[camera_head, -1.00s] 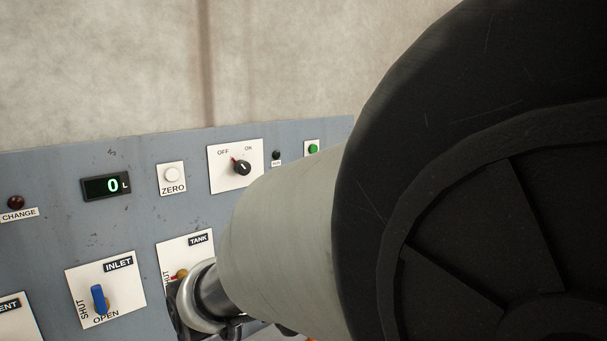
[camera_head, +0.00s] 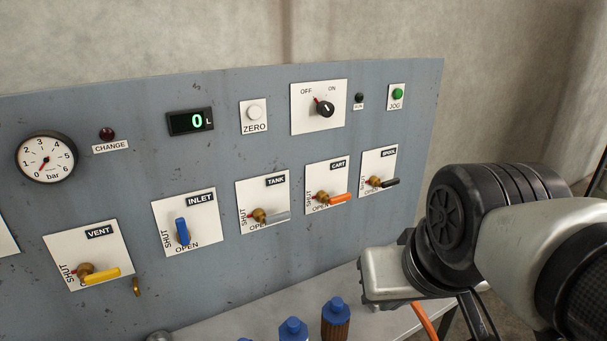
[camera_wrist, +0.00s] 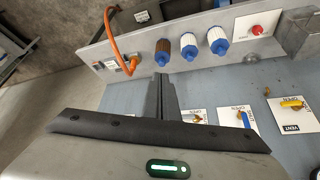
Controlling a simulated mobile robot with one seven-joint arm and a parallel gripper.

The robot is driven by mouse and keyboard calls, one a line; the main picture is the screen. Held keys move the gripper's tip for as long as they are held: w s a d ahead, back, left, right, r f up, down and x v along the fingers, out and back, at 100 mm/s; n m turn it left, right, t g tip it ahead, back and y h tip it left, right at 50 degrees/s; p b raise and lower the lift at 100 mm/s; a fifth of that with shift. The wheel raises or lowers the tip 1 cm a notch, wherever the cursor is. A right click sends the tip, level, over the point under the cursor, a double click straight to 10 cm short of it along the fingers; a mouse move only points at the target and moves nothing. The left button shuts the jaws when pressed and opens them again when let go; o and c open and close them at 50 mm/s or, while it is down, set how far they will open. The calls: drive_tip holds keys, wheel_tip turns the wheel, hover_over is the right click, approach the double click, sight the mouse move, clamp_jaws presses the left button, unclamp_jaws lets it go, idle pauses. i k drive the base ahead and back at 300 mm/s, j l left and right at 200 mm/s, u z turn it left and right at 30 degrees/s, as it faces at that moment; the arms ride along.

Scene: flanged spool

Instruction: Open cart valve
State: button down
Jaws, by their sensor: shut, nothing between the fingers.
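The cart valve has an orange lever (camera_head: 340,199) on a white plate marked CART, between the TANK and SPOOL valves in the head view. The lever lies sideways, pointing right; its small red pointer is at the left, by SHUT. My gripper (camera_wrist: 162,85) is shut and empty in the wrist view, its dark fingers over the panel's lower edge. In the head view my arm is to the right and below the cart valve, apart from it, and the fingertips cannot be made out. I cannot make out the cart lever in the wrist view; my gripper may hide it.
The tank (camera_head: 277,217), spool (camera_head: 388,183) and vent (camera_head: 102,277) levers lie sideways; the blue inlet lever (camera_head: 182,231) stands upright. Blue-capped bottles (camera_head: 336,320) stand on the ledge below. An orange hose (camera_wrist: 116,48) loops there. The display (camera_head: 190,121) reads 0 L.

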sight(321, 196)
drive_tip(key=i+l+u, duration=0.15)
drive_tip(key=l, duration=0.7)
drive_tip(key=l+u, duration=0.15)
drive_tip(key=l, duration=0.65)
